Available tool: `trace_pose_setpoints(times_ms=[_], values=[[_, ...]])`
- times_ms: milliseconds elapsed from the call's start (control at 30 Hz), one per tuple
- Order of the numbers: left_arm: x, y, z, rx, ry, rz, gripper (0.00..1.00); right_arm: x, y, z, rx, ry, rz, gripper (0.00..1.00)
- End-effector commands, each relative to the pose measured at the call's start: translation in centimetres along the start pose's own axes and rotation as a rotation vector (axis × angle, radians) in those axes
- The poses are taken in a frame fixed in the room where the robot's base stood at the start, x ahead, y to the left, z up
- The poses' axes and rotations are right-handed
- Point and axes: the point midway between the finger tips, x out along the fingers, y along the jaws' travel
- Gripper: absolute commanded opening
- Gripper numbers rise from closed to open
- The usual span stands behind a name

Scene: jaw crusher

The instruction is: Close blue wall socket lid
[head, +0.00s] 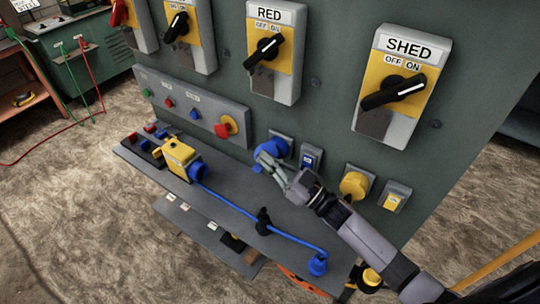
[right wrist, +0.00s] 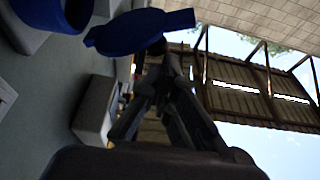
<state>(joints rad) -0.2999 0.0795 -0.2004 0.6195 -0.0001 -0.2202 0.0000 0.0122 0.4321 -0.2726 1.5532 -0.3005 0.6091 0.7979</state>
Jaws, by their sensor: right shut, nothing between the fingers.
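The blue wall socket (head: 277,146) is on the lower part of the grey-green panel in the head view. Its round body shows at the top left of the right wrist view (right wrist: 62,10). The blue lid (right wrist: 140,30) stands out from the socket, open. My right gripper (head: 264,161) is shut and empty, with its fingertips at the lid in the head view. In the right wrist view the closed fingertips (right wrist: 168,58) are close to the lid's edge; I cannot tell whether they touch. The fingers partly hide the lid in the head view. My left gripper is not in view.
A shelf (head: 225,195) below carries a yellow plug box (head: 181,158) and a blue cable (head: 262,227). Rotary switches, including SHED (head: 402,85), stick out above.

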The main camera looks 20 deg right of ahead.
Motion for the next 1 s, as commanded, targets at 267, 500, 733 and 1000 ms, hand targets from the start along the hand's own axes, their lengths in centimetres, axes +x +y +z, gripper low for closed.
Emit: trace_pose_setpoints(times_ms=[267,500,733,1000], values=[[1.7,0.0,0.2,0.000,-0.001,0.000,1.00,-0.7,0.0,2.1,0.001,-0.001,0.001,0.00],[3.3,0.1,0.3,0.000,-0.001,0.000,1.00,-1.3,0.3,3.6,0.000,-0.001,0.000,0.00],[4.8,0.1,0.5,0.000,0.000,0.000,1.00,-1.6,0.8,4.6,-0.118,-0.001,-0.041,0.00],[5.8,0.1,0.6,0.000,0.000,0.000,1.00,-1.8,1.1,5.1,-0.220,-0.001,-0.077,0.00]])
